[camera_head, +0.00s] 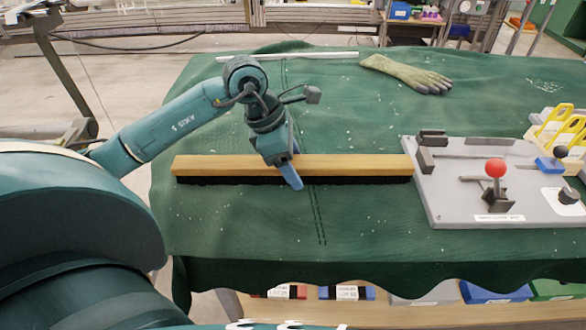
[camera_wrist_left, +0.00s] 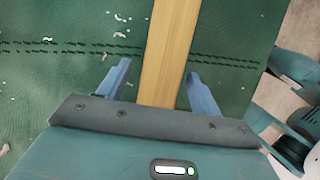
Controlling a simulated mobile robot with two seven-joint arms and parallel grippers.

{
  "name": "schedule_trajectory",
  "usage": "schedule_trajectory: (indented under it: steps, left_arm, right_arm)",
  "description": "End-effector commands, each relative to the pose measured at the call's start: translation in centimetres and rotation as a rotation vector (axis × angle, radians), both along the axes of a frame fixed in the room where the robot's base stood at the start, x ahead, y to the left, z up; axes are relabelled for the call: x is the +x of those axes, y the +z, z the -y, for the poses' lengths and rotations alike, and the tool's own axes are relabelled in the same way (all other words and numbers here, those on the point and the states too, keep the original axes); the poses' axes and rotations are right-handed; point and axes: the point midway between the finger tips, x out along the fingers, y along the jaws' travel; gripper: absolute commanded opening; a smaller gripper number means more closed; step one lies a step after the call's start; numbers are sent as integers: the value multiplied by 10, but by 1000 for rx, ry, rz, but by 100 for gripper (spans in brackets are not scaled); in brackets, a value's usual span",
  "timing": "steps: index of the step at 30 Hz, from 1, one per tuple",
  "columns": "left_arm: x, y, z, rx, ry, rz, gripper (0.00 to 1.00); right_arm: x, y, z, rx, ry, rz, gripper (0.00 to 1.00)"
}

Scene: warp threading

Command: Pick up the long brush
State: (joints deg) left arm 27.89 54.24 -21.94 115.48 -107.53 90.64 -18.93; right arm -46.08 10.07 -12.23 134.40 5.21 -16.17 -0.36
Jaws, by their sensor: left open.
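The long brush (camera_head: 350,166) has a light wooden back and black bristles. It lies left to right across the green cloth in the head view. In the left wrist view its wooden back (camera_wrist_left: 172,45) runs up the picture between the two blue fingers. My left gripper (camera_head: 289,178) is over the middle of the brush, with one finger showing at its near side. In the wrist view the left gripper (camera_wrist_left: 157,85) is open, its fingers on either side of the wood with gaps between. The lower bristles are hidden in the wrist view. My right gripper is not in view.
A grey board (camera_head: 460,205) with a red-knobbed lever (camera_head: 496,168) stands at the brush's right end. A glove (camera_head: 405,73) and a pale rod (camera_head: 290,56) lie at the back. The green cloth (camera_head: 300,230) in front of the brush is clear.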

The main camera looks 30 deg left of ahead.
Motion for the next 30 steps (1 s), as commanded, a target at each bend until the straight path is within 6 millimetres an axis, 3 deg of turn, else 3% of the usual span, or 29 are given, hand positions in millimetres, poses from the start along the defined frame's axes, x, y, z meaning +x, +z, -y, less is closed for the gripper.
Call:
schedule_trajectory:
  steps: [2,23,30]
  left_arm:
    - [0,0,0,0,0,0,63]
    - [0,1,0,0,0,0,6]
    - [0,3,0,-1,0,4,6]
  right_arm:
    - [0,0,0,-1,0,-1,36]
    - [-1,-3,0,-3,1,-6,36]
    - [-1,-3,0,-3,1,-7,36]
